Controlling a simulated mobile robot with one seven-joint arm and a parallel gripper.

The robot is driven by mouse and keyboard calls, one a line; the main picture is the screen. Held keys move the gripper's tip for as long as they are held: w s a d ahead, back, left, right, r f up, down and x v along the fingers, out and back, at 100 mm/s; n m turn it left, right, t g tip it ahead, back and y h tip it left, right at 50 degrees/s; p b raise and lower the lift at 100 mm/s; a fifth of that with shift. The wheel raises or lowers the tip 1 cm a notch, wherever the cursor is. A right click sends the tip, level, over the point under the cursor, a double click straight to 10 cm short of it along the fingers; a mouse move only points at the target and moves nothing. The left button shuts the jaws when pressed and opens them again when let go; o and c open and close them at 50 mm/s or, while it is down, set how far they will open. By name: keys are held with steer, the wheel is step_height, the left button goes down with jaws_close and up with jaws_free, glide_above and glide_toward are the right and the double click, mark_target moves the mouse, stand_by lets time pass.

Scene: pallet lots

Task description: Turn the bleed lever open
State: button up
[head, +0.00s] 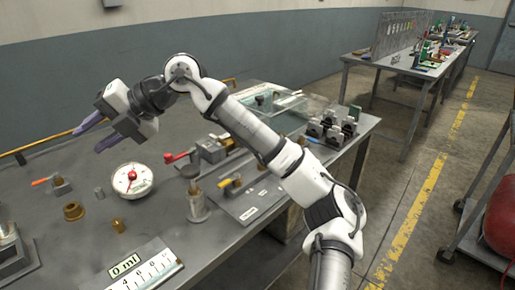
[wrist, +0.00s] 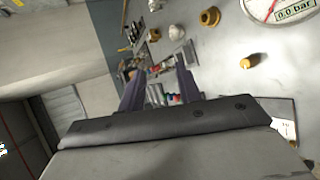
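My gripper (head: 97,134) is raised above the back left of the grey workbench (head: 85,240), with its two dark purple fingers apart and nothing between them. The same open fingers of my gripper show in the wrist view (wrist: 160,75). Several levers are on the bench: a red-handled lever (head: 176,157) on a metal block, a yellow-handled lever (head: 226,183) on a labelled plate, and a small orange-handled one (head: 40,182) at the left. The labels are too small to read, so I cannot tell which is the bleed lever. My gripper touches none of them.
A round white gauge (head: 145,183) lies below my gripper; it reads 0.0 bar in the wrist view (wrist: 295,14). Brass fittings (head: 73,211) and a "0 ml" scale (head: 150,272) are nearby. A clear box (head: 290,103) stands at the back. My arm spans the bench's right part.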

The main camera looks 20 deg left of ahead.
steer(key=w+d+f+m+t+h+b, duration=0.1)
steer(key=w+d+f+m+t+h, duration=0.15)
steer(key=w, duration=0.45)
steer(key=w+d+f+m+t+h, duration=0.2)
steer(key=w+d+f+t, duration=0.15)
steer(key=w, duration=0.35)
steer(key=w+d+r+m+t+h+b, duration=0.1)
steer(key=w+d+r+m+t+h, duration=0.2)
steer(key=w+d, duration=0.45)
steer(key=w+d+r+m+t+h, duration=0.1)
steer(key=w+d+m+t+h, duration=0.1)
steer(key=w+d+m+h, duration=0.6)
steer(key=d+f+y, duration=0.1)
steer(key=f, duration=0.3)
steer(key=w+d+f+n+y, duration=0.1)
steer(key=f, duration=0.3)
steer(key=w+d+f+n+y, duration=0.1)
steer(key=f, duration=0.3)
steer(key=shift+n+y, duration=0.25)
steer(key=shift+y, duration=0.1)
steer(key=shift+c, duration=0.4)
jaws_close()
